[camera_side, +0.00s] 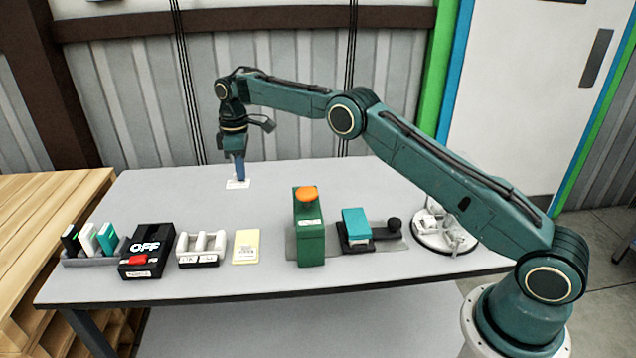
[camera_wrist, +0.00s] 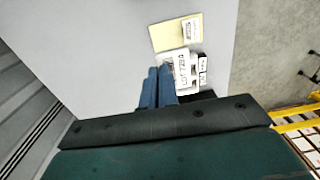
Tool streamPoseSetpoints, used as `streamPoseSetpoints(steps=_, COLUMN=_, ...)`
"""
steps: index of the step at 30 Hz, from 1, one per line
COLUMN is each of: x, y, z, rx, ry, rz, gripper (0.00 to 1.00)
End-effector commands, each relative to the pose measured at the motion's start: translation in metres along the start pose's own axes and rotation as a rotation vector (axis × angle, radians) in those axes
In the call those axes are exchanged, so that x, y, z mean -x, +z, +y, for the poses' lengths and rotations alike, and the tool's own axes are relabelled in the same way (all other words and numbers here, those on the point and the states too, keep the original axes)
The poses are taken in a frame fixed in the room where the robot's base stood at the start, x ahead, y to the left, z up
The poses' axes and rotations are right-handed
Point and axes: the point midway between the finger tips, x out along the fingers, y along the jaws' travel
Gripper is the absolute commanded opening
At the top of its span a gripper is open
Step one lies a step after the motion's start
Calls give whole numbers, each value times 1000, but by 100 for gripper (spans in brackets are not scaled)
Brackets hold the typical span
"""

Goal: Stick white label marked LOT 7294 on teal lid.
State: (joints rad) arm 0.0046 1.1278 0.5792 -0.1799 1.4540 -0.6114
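The white label (camera_side: 231,185) is a flat pale piece at my fingertips; in the wrist view the LOT 7294 label (camera_wrist: 182,76) shows right beside the fingers. My gripper (camera_side: 240,179) points down over the far left part of the table. Its two blue fingers (camera_wrist: 157,72) are close together and appear shut on the label, though the grip itself is partly hidden. The teal lid (camera_side: 356,221) appears to be the tilted teal top on a small black fixture, right of centre in the side view, well away from my gripper. It is not visible in the wrist view.
A green box (camera_side: 309,240) with an orange knob stands left of the teal lid. A yellow pad (camera_side: 246,246), a white holder (camera_side: 201,249), a black OFF box (camera_side: 147,250) and a grey rack (camera_side: 90,259) line the front. The table's back middle is clear.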

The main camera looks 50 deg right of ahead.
Motion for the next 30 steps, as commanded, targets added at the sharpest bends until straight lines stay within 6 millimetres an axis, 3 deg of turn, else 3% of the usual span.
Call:
streamPoseSetpoints(steps=17, x=6, y=39, z=15, rx=-4, ry=-6, rz=11, gripper=0)
streamPoseSetpoints(steps=30, x=9, y=114, z=26, rx=-10, ry=-5, rz=23, gripper=0)
